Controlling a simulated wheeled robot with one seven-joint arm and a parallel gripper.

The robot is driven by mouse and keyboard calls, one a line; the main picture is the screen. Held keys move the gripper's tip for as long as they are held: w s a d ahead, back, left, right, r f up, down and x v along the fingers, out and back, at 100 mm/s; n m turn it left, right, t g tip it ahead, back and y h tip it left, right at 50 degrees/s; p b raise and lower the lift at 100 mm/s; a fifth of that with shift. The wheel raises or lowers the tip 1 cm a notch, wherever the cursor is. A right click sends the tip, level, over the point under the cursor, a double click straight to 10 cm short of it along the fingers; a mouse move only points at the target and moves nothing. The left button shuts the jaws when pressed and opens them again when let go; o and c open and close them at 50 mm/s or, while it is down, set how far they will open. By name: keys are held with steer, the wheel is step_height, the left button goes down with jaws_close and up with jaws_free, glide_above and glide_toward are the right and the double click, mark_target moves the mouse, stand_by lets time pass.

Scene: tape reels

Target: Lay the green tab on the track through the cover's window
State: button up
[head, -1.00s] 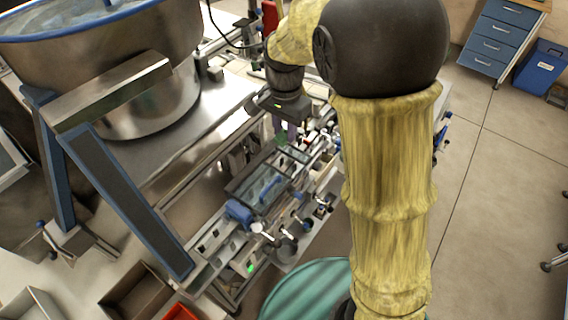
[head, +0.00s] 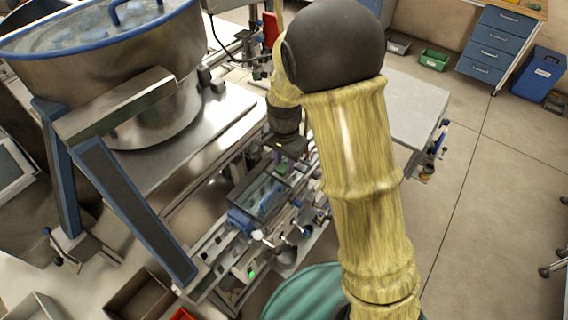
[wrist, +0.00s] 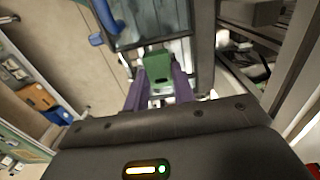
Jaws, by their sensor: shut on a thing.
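My gripper (wrist: 159,82) is shut on the green tab (wrist: 157,63), which sits between the tips of its purple fingers. In the head view my gripper (head: 283,165) is small, at the far right end of the cover. The cover (head: 262,196) is a dark-framed, see-through panel over the track (head: 212,246). In the wrist view the cover (wrist: 124,40) lies just beyond the tab, which overlaps its near edge. I cannot tell whether the tab touches anything below. The window's outline is not clear, and the track under the tab is mostly hidden.
A large metal bowl feeder (head: 150,75) stands left of the track. Blue knobs (head: 241,219) and several small fittings stick up along the track. A pale table (head: 410,105) stands to the right. Brown and red bins (head: 140,298) lie at the bottom left.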

mark_target(284, 165)
step_height(284, 165, down, 2)
steer(key=shift+w+f, duration=0.1)
steer(key=shift+f, duration=0.25)
steer(key=shift+f, duration=0.3)
steer(key=o, duration=1)
steer(key=shift+r, duration=0.1)
